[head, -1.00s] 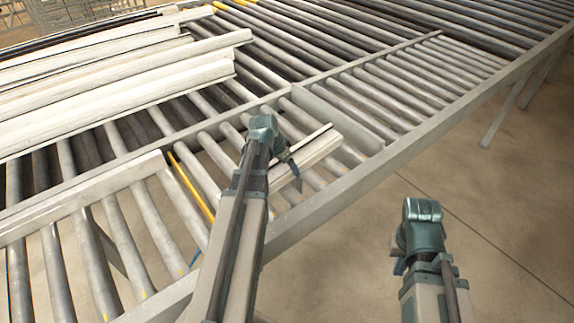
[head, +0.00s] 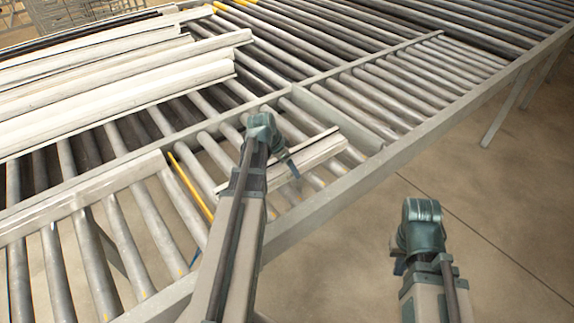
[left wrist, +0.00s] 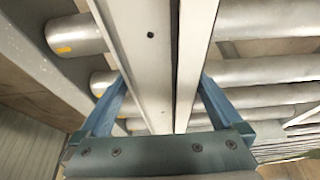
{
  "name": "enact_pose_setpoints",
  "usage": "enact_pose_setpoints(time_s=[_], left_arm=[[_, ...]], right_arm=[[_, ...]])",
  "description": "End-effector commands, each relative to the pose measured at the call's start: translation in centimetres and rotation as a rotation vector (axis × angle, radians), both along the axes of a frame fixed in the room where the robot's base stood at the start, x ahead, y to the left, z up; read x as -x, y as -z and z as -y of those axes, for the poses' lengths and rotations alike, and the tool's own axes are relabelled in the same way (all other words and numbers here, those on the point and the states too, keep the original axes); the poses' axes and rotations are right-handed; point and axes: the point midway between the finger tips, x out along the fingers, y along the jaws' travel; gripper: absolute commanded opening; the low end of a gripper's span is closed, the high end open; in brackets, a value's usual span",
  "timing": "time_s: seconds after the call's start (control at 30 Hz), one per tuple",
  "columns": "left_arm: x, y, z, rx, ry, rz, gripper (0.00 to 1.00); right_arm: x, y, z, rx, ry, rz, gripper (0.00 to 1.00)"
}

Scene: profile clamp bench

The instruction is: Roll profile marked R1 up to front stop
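A short pale profile (head: 318,152) lies on the rollers of the near lane, partly behind my left arm in the head view. I read no R1 mark on it. My left gripper (head: 291,166) is at this profile. In the left wrist view the profile (left wrist: 140,55) runs between the two blue fingers of my left gripper (left wrist: 162,90), which meet its two long sides; the tips are hidden. A low grey plate (head: 340,116) crosses the lane just beyond the profile and may be the front stop. My right gripper (head: 400,266) hangs off the bench; its jaws are mostly hidden.
Several long white profiles (head: 120,95) lie on the far rollers at the left. A grey rail (head: 130,170) and a yellow strip (head: 190,188) are left of my left arm. Bare rollers (head: 430,75) lie beyond the plate. Floor is clear around my right arm.

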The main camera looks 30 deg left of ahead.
Motion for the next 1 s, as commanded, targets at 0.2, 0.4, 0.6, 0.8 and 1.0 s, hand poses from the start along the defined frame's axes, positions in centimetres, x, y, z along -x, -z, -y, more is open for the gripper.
enact_pose_setpoints(time_s=[0.2,0.4,0.6,0.8,1.0], left_arm=[[0.0,-0.2,0.0,0.000,-0.001,0.000,1.00],[0.4,-1.3,-0.2,0.000,-0.001,0.000,1.00],[1.2,-3.7,-0.5,0.000,-0.001,0.000,1.00],[2.3,-6.8,-1.0,0.000,-0.002,0.000,1.00],[3.5,-9.8,-1.5,0.000,-0.001,0.000,1.00]], right_arm=[[0.0,-0.2,0.0,0.000,0.000,0.000,0.00],[0.0,-1.3,0.0,0.000,0.002,0.000,0.00],[0.0,-3.7,0.0,-0.001,0.007,0.000,0.00],[0.0,-6.8,0.0,-0.003,0.013,0.000,0.00],[0.0,-9.8,0.0,-0.002,0.014,0.000,0.00]])
